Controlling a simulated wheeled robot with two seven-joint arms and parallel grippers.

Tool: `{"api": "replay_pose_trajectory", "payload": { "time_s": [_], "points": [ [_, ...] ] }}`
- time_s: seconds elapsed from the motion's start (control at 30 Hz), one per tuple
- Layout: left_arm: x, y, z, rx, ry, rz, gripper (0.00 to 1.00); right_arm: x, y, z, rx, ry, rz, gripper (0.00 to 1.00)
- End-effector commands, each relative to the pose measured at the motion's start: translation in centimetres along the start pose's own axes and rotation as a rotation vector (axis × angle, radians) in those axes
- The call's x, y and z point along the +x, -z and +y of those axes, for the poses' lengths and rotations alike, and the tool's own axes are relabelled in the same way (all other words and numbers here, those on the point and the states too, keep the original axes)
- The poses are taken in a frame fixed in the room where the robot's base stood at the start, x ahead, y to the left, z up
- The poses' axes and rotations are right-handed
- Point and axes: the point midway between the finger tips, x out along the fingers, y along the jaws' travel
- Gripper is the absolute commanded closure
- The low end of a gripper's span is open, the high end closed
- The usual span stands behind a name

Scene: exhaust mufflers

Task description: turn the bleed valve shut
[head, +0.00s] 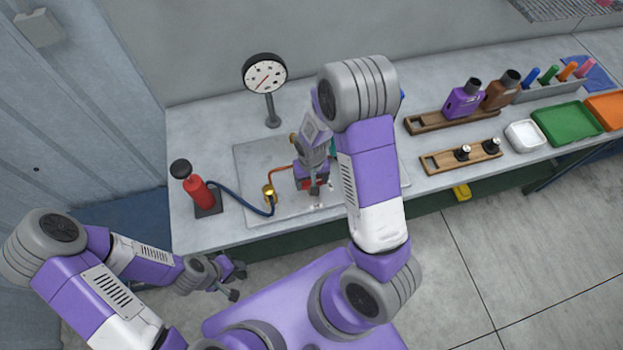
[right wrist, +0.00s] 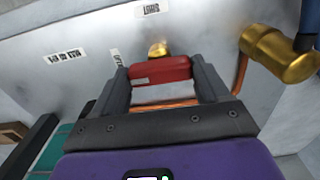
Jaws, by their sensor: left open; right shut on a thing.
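The bleed valve shows as a red handle (right wrist: 160,70) with a brass part (right wrist: 158,48) just behind it in the right wrist view. My right gripper (right wrist: 160,82) is shut on the red handle, one finger on each side. In the head view the right gripper (head: 315,188) reaches down over the metal plate, and some red of the handle (head: 310,183) shows beside it. The handle lies crosswise between the fingers; its exact turn angle is hard to tell. My left gripper (head: 237,283) is open and empty in front of the table.
A red hand pump (head: 199,194) with a blue hose, a brass fitting (head: 268,192) and a dial gauge (head: 265,76) stand left of the right arm. Wooden racks (head: 440,122), a white tray (head: 524,135) and a green tray (head: 567,123) are at right. Small labels (right wrist: 146,10) mark the plate.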

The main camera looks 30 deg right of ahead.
Motion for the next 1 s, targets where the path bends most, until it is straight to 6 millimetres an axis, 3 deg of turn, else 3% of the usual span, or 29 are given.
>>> {"api": "replay_pose_trajectory", "payload": {
  "time_s": [0.47,1.0],
  "points": [
    [0.07,0.00,-0.03,0.000,0.000,0.000,0.57,-0.02,-0.02,0.02,0.090,-0.001,-0.001,0.56],
    [-0.51,-0.03,0.19,0.000,0.000,0.000,0.57,-0.15,-0.03,0.01,0.556,-0.002,-0.001,0.56]
  ]
}}
